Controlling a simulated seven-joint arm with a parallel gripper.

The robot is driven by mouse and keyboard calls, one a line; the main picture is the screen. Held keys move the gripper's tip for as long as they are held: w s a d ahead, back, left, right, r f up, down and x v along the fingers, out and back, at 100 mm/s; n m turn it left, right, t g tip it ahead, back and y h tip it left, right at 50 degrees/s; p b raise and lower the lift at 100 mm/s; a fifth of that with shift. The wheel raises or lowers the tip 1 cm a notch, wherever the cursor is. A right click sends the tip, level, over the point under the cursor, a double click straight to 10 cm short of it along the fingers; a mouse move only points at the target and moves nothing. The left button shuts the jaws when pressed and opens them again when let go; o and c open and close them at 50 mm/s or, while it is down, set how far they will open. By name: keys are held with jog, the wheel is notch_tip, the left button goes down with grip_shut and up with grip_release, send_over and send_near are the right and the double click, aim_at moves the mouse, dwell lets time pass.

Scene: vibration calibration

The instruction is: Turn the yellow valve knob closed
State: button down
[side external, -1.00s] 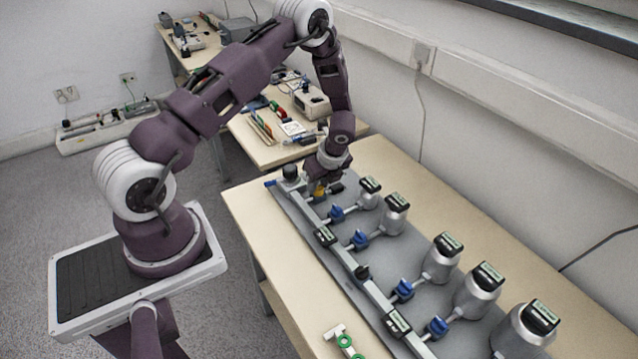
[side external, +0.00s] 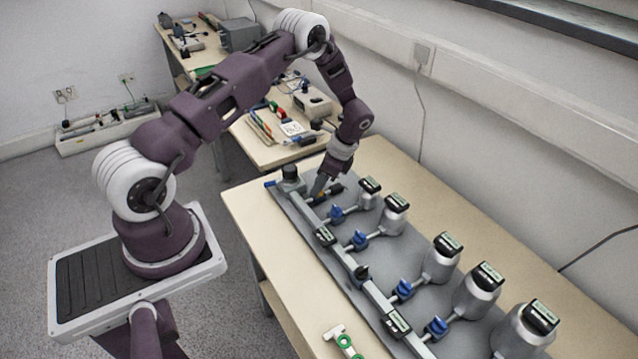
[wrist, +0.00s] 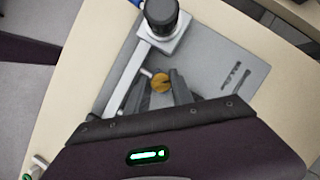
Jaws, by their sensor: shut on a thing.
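The yellow valve knob (wrist: 160,82) shows in the wrist view between my fingertips, beside the grey manifold rail. My gripper (wrist: 161,88) is shut on it. In the side view my gripper (side external: 319,189) reaches down to the far end of the manifold, and its fingers hide most of the knob. The knob's exact turn angle cannot be told.
A dark round cap (side external: 290,172) stands at the manifold's far end, close to my gripper. Several blue valve knobs (side external: 337,214) and silver canisters with displays (side external: 441,262) line the grey plate. Green rings (side external: 344,341) lie near the front edge.

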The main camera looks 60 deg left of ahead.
jog(key=n, duration=0.2)
jog(key=n+g+h, duration=0.1)
jog(key=n, duration=0.1)
jog(key=shift+w+n+h, duration=0.1)
jog(key=shift+n+h, duration=0.2)
jog(key=shift+a+n+h, duration=0.1)
jog(key=shift+n+h, duration=0.8)
jog(key=shift+n, duration=1.6)
jog(key=c, duration=1.1)
grip_release()
jog(key=v, duration=0.7)
jog(key=shift+w, duration=0.15)
